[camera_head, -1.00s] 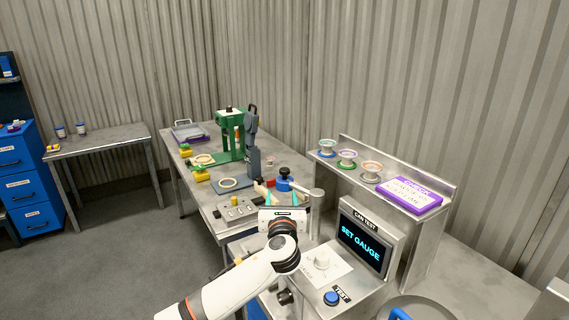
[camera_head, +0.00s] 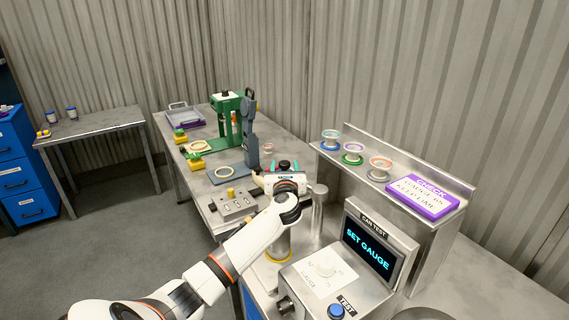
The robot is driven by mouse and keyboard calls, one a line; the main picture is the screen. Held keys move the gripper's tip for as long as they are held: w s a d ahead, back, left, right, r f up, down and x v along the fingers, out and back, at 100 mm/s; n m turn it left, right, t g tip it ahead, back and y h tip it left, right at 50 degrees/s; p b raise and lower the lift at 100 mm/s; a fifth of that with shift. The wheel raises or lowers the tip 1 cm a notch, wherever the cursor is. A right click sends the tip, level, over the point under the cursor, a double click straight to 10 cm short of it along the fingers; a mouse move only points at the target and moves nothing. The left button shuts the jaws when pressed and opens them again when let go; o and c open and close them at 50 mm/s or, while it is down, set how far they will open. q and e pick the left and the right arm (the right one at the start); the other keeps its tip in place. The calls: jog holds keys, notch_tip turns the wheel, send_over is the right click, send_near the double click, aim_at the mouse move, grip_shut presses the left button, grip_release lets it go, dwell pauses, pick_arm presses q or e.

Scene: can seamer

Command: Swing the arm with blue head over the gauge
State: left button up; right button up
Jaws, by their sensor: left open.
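My left gripper (camera_head: 285,168) reaches in from the lower left, open, its teal-tipped fingers on either side of the black top of the blue head (camera_head: 285,163). The gripper body hides most of the head and its swing arm; I cannot tell whether the fingers touch it. A metal post (camera_head: 319,207) stands just right of the gripper. A grey cylinder with a yellow ring at its base (camera_head: 278,256) stands below the gripper, partly covered by my arm.
A blue TEST button (camera_head: 336,311) is at the panel front. A shelf at right holds several spools (camera_head: 352,153) and a purple CHECK sign (camera_head: 422,194). A green press (camera_head: 230,120) and dark grey upright (camera_head: 250,135) stand behind the gripper. A grey fixture block (camera_head: 233,203) is at left.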

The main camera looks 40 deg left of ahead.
pick_arm(q)
jog(key=shift+w+a+r, duration=0.1)
jog(key=shift+w+a, duration=0.4)
jog(key=shift+w, duration=0.05)
jog(key=shift+w+a, duration=0.1)
jog(key=shift+a, duration=0.05)
pick_arm(e)
jog(key=shift+w+a, duration=0.55)
jog(key=shift+a, duration=0.25)
jog(key=shift+s, duration=0.1)
pick_arm(q)
grip_shut()
pick_arm(e)
jog(key=shift+s+d, duration=0.2)
jog(key=shift+d, duration=0.25)
